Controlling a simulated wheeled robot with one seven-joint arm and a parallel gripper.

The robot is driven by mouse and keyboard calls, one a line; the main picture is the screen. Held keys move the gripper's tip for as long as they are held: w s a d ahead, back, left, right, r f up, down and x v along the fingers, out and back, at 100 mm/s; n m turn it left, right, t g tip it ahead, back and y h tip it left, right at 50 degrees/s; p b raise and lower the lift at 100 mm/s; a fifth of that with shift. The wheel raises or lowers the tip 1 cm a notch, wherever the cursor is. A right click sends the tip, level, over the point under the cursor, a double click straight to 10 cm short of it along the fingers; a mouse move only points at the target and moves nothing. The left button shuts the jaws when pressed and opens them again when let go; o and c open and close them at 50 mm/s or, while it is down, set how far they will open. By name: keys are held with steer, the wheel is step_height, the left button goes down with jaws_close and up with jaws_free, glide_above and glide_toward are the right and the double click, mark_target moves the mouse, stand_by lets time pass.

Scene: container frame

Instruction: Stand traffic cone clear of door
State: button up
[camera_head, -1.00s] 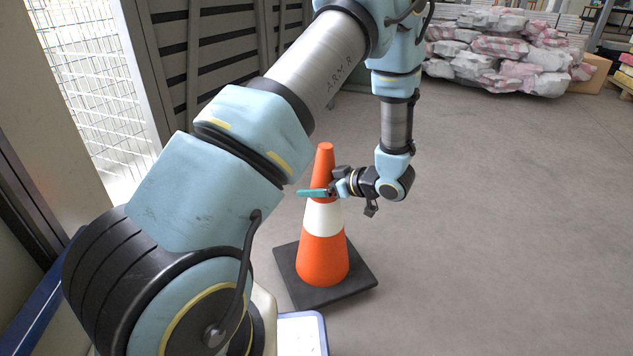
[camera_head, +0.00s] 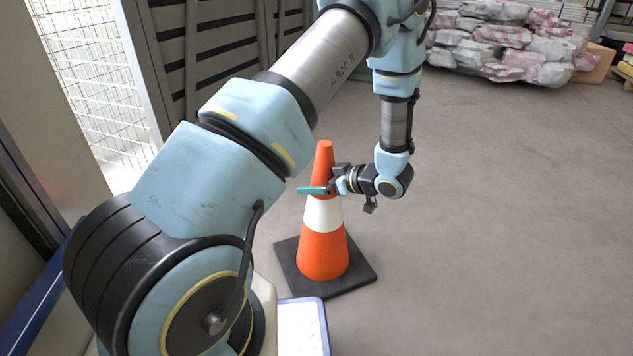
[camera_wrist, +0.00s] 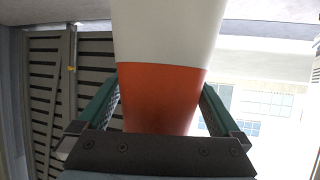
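The orange traffic cone (camera_head: 322,252) with a white band is upright on its dark square base, in the middle of the head view. My gripper (camera_head: 318,188) reaches it from the right at the orange upper part, one teal finger across its near side. The wrist view shows the cone's orange and white surface (camera_wrist: 165,90) between both fingers, which are closed in against its sides. I cannot tell whether the base touches the floor. The dark slatted door (camera_head: 215,70) stands behind and left of the cone; it also shows in the wrist view (camera_wrist: 45,95).
Wrapped pink and white bags (camera_head: 510,45) are piled at the back right beside a cardboard box (camera_head: 597,62). A white mesh panel (camera_head: 85,80) stands at the left. The grey floor right of the cone is clear.

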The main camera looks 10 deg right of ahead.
steer(key=p+v, duration=0.4)
steer(key=v, duration=0.8)
